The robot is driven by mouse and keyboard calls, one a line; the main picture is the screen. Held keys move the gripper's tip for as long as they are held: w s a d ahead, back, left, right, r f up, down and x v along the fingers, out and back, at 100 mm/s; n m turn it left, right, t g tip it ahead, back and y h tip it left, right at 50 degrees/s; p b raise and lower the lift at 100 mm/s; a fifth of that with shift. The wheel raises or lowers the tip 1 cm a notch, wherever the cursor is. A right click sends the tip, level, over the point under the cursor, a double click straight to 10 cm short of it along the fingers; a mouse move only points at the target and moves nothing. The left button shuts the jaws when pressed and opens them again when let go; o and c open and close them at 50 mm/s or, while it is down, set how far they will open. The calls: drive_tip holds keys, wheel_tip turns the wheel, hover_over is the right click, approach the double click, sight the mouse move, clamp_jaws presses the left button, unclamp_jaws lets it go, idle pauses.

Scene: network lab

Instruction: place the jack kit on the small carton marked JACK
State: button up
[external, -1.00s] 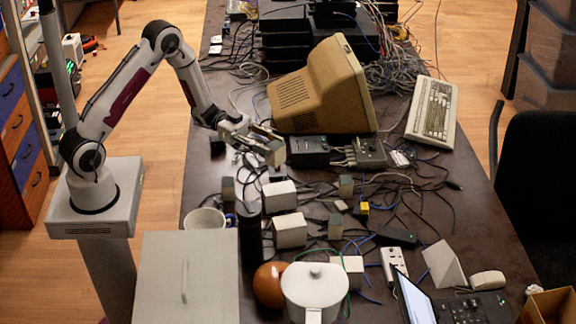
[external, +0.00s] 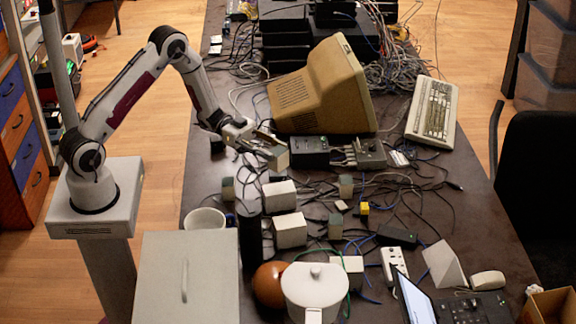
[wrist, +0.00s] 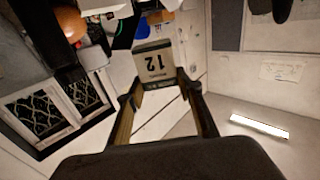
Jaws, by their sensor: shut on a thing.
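My gripper (external: 268,148) is shut on a small grey-beige block, which I take to be the jack kit (external: 277,158). It is held above the table, in front of the dark box with cables. In the wrist view the kit (wrist: 153,63) sits between my fingertips (wrist: 160,89), its face marked 12 and upside down; its smaller print is unreadable. Several small white cartons stand on the table below: one nearest the gripper (external: 279,196), one in the middle (external: 290,231), one by the pot (external: 348,268). No JACK marking is legible on any of them.
Small grey-green blocks (external: 346,186) stand among loose cables. A dark cylinder (external: 250,243), a white mug (external: 205,219), a brown ball (external: 268,284) and a white lidded pot (external: 315,290) crowd the near side. A beige monitor (external: 322,88) stands behind my gripper.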

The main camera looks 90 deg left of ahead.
drive_tip(key=shift+f, duration=2.15)
drive_tip(key=shift+f, duration=1.85)
drive_tip(key=shift+f, duration=0.15)
drive_tip(key=o, duration=1.2)
drive_tip(key=shift+c, duration=0.2)
drive_tip(key=shift+s+a, duration=0.1)
drive_tip(key=shift+a, duration=0.05)
drive_tip(key=v, duration=1.1)
drive_tip(key=shift+s+a, duration=0.2)
drive_tip(key=shift+s, duration=0.05)
